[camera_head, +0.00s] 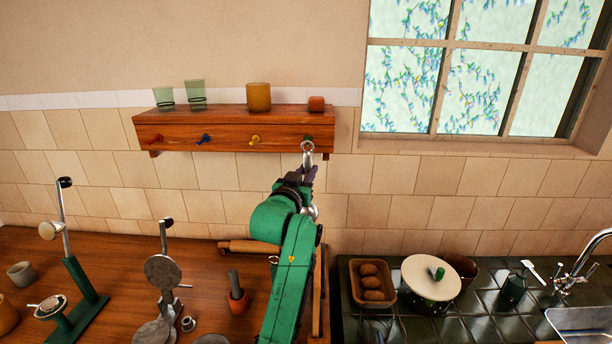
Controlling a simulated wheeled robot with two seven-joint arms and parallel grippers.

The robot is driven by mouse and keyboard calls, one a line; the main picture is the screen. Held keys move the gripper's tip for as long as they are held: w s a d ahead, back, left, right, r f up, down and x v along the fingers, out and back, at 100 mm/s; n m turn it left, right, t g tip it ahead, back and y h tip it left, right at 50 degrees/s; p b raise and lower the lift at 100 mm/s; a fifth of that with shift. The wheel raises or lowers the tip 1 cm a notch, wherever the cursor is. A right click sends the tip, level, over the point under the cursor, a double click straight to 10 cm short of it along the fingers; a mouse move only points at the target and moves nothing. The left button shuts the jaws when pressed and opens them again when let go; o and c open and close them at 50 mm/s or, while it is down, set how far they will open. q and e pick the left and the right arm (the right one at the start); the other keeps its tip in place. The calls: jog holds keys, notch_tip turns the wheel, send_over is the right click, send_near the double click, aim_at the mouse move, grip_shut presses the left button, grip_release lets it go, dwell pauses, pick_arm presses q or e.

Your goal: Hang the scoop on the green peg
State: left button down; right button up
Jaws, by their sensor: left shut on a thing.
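The scoop (307,157) is metal, with a ring at the top of its handle. My left gripper (303,174) is shut on its handle and holds it upright below the right end of the wooden shelf rack. The green peg (308,137) is at the right end of the rack's front, mostly hidden behind the ring. The ring overlaps the peg in the picture; I cannot tell whether it is around the peg or in front of it. The scoop's lower part is mostly hidden behind my gripper and green arm. My right gripper is not in view.
The shelf rack (185,123) also has red (155,140), blue (204,139) and yellow (255,140) pegs, apparently empty. Glasses, an amber cup (259,97) and a small orange pot (316,104) stand on top.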

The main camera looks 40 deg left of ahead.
pick_arm(q)
jog(key=shift+w+a, duration=0.9)
jog(key=shift+x, duration=0.9)
jog(key=shift+w+a+f, duration=0.1)
jog(key=shift+a+f, duration=0.25)
jog(key=shift+f, duration=0.15)
jog(key=c, duration=0.7)
grip_release()
jog(key=shift+d, duration=0.1)
jog(key=shift+v, duration=2.25)
